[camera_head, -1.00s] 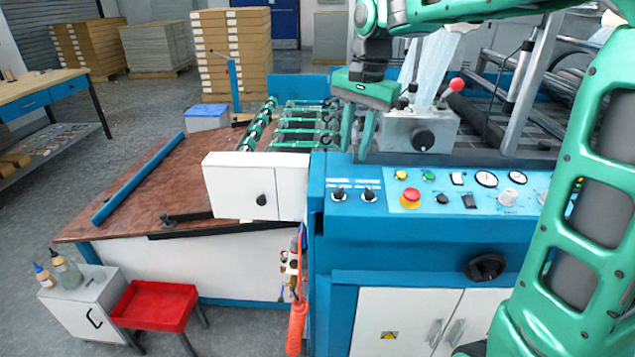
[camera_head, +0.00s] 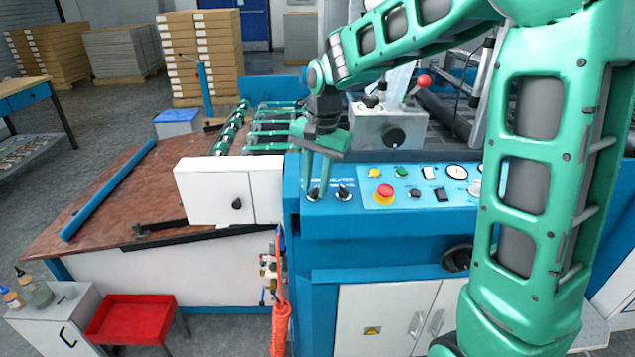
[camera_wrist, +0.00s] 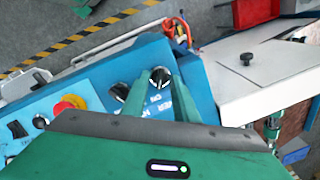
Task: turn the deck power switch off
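Two black rotary switches sit side by side on the blue control panel in the head view, a left one (camera_head: 313,194) and a right one (camera_head: 344,192). My gripper (camera_head: 316,178) points down at the left switch. In the wrist view, this switch (camera_wrist: 160,77) shows between the two green fingertips, with the fingers apart. I see no clear contact. The other switch (camera_wrist: 119,92) is just outside the fingers, partly hidden by one of them.
A red stop button (camera_head: 384,193), a yellow button (camera_head: 374,172) and a green button (camera_head: 401,171) lie right of the switches. A white box (camera_head: 215,190) stands left of the panel. A grey control box (camera_head: 372,128) rises behind it.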

